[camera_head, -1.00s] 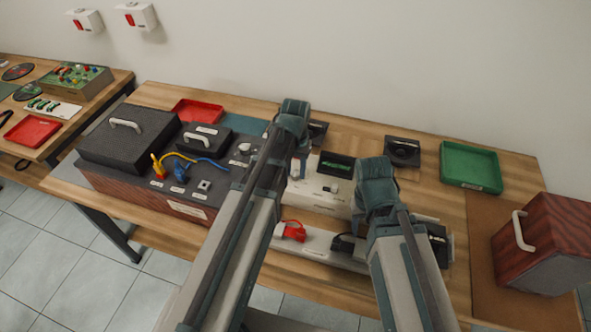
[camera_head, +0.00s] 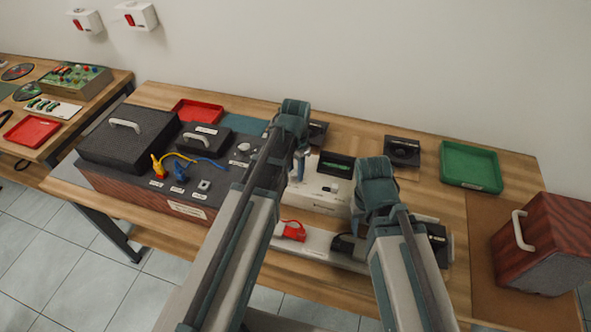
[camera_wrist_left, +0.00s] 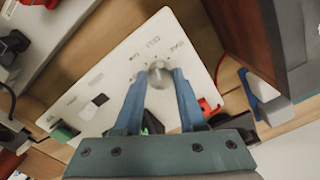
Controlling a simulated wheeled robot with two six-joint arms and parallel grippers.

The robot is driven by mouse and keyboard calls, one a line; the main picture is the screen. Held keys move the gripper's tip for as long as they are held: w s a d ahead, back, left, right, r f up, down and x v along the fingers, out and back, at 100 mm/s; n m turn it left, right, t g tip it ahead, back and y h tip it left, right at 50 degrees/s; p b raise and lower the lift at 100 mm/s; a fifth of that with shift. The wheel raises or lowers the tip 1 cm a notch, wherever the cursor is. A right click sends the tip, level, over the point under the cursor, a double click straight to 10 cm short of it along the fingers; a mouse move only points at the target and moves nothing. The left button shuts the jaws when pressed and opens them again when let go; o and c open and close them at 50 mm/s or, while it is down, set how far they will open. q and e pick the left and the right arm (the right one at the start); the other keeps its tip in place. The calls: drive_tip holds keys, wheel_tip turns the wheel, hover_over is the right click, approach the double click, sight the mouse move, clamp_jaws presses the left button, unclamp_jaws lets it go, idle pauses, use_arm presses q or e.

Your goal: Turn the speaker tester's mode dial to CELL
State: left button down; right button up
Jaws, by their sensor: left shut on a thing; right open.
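The speaker tester is a white panel box (camera_head: 326,203), also filling the middle of the left wrist view (camera_wrist_left: 125,75). Its mode dial (camera_wrist_left: 158,75) is a round grey knob with printed labels around it; one reads CELL, toward the upper left of the knob. My left gripper (camera_wrist_left: 160,82) is shut on the dial, one blue finger on each side. In the head view my left gripper (camera_head: 299,168) points down at the tester's left part and hides the dial. My right gripper (camera_head: 375,205) is open over the tester's right side; its fingertips are mostly hidden.
A dark amplifier with a wooden front (camera_head: 147,194) stands left of the tester. A red clip (camera_head: 293,231) lies in front. A green tray (camera_head: 470,165) and a wooden speaker box (camera_head: 545,243) are at the right. Black speaker units (camera_head: 402,151) sit behind.

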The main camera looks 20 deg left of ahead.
idle(0.4)
use_arm(q)
drive_tip(key=shift+c, duration=2.4)
unclamp_jaws()
wheel_tip(320, 180, up, 14)
drive_tip(key=p, duration=1.3)
drive_tip(key=shift+p, duration=0.4)
use_arm(e)
wheel_tip(320, 180, up, 14)
use_arm(q)
drive_tip(key=shift+f, duration=0.15)
use_arm(e)
drive_tip(key=shift+f, duration=0.15)
